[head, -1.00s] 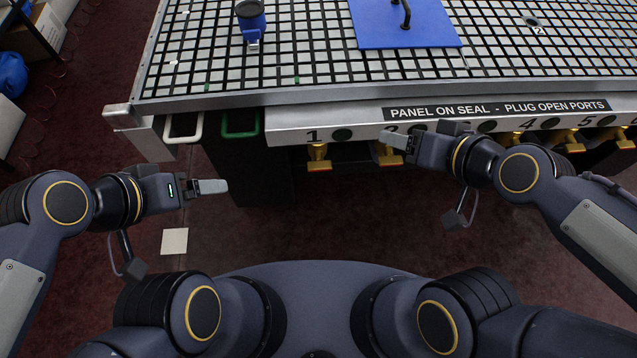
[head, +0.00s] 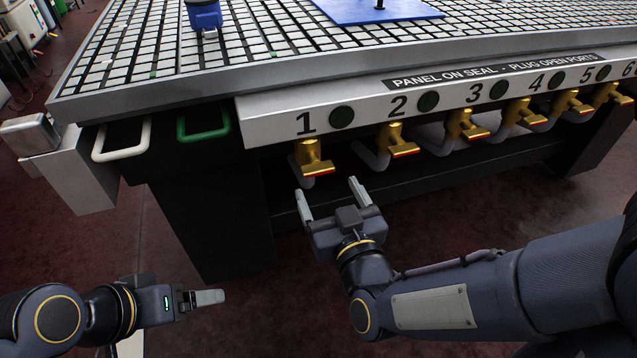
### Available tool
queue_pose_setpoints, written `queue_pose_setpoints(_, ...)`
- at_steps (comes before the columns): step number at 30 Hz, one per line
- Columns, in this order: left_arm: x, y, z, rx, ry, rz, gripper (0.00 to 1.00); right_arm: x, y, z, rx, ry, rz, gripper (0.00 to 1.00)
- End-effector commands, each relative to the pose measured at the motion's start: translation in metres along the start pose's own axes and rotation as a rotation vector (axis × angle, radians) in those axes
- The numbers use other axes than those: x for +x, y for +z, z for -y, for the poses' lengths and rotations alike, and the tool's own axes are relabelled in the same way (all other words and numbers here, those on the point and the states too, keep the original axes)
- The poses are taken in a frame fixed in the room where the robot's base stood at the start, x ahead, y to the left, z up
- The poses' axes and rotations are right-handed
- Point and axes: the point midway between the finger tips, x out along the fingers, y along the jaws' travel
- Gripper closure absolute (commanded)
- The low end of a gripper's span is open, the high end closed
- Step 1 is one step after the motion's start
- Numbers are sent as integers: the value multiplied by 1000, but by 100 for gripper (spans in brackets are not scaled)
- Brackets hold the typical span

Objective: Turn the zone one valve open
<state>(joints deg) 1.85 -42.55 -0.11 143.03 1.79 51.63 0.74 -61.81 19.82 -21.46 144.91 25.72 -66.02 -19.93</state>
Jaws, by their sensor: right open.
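The zone one valve (head: 311,157) is a brass valve with a bar handle on a grey pipe, under the number 1 on the panel (head: 265,117). Its handle lies roughly crosswise, along the panel's front. My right gripper (head: 330,195) is open and empty, its two fingers pointing up toward the valve from just below and in front of it. The fingers appear apart from the handle. My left gripper (head: 208,298) is low at the left, away from the table; its fingers show edge-on, so I cannot tell their opening.
More brass valves, such as valve two (head: 397,140), stand in a row to the right. A white handle (head: 122,155) and a green handle (head: 204,134) hang left of the panel. A blue sheet (head: 385,10) and a blue device (head: 203,14) rest on the grid table (head: 150,85).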

Motion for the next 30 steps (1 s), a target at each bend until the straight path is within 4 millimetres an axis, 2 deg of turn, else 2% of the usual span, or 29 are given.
queue_pose_setpoints(6,8,4,4,0,0,0,12,35,1,-1,2,2,-2,22)
queue_pose_setpoints(12,13,7,6,0,0,0,12,62,0,-1,2,2,0,22)
queue_pose_setpoints(17,14,7,7,0,0,0,12,70,-1,-1,3,1,0,22)
queue_pose_setpoints(24,14,7,6,0,0,0,12,71,-1,-1,3,0,1,22)
queue_pose_setpoints(30,14,7,6,0,0,0,12,71,-1,-1,3,0,1,48)
